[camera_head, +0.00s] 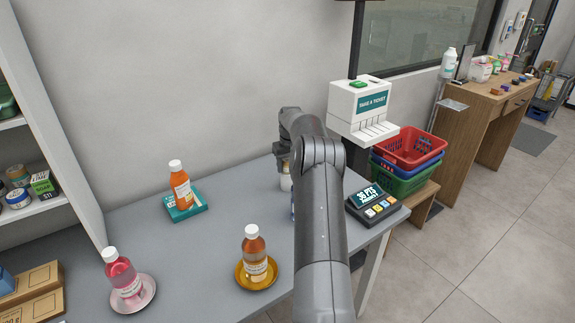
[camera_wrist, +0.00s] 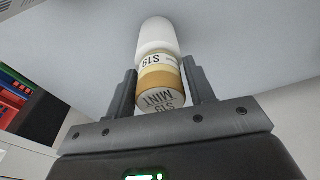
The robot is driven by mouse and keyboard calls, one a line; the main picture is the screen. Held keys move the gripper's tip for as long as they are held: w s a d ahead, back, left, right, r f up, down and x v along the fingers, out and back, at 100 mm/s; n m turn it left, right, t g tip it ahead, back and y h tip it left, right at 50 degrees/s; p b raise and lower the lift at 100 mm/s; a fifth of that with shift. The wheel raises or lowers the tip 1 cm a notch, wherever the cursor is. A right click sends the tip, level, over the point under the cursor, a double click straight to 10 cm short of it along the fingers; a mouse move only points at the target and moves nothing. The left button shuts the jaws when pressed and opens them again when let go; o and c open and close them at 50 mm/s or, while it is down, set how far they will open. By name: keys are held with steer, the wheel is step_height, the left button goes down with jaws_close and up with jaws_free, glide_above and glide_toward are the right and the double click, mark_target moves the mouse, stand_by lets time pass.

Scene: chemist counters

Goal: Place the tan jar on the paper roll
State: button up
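The tan jar (camera_wrist: 160,78), with a pale lid marked MINT, sits between the two fingers of my gripper (camera_wrist: 160,82) in the wrist view. The fingers close in on both sides of it, with no clear gap. A plain white rounded cylinder, which looks like the paper roll (camera_wrist: 157,38), shows directly beyond the jar, in line with it. I cannot tell whether the two touch. In the head view my arm hides most of the gripper and jar; a small whitish part (camera_head: 286,183) shows beside it, low over the grey counter.
On the counter (camera_head: 210,245) stand an orange bottle (camera_head: 181,188) on a teal box, an amber bottle (camera_head: 254,258) on a yellow dish and a pink bottle (camera_head: 123,276) on a pink saucer. A card terminal (camera_head: 375,203) and ticket dispenser (camera_head: 360,105) are right of my arm.

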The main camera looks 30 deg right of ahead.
steer(key=shift+o, duration=1.2)
steer(key=shift+r, duration=0.1)
steer(key=r, duration=0.4)
steer(key=s+r, duration=0.1)
steer(key=r, duration=0.6)
steer(key=shift+s+a+r, duration=0.1)
steer(key=shift+s+r, duration=0.1)
steer(key=shift+r, duration=0.15)
steer(key=s+a+r+t, duration=0.1)
steer(key=s+a+r, duration=0.4)
steer(key=a, duration=0.4)
steer(key=s+a+r+n+h, duration=0.1)
steer(key=s+a+r, duration=0.3)
steer(key=a+r, duration=0.3)
steer(key=s+a+r+t, duration=0.1)
steer(key=s+a+r, duration=0.35)
steer(key=a, duration=0.55)
steer(key=s+a, duration=0.9)
steer(key=s, duration=0.4)
steer(key=s+a+f+t, duration=0.1)
steer(key=s+a+f, duration=0.1)
steer(key=s, duration=0.5)
steer(key=s+a+f+n+t+y, duration=0.1)
steer(key=s+a+f, duration=0.1)
steer(key=s+f, duration=0.3)
steer(key=s, duration=0.3)
steer(key=shift+s+a+f, duration=0.3)
steer(key=shift+a, duration=0.1)
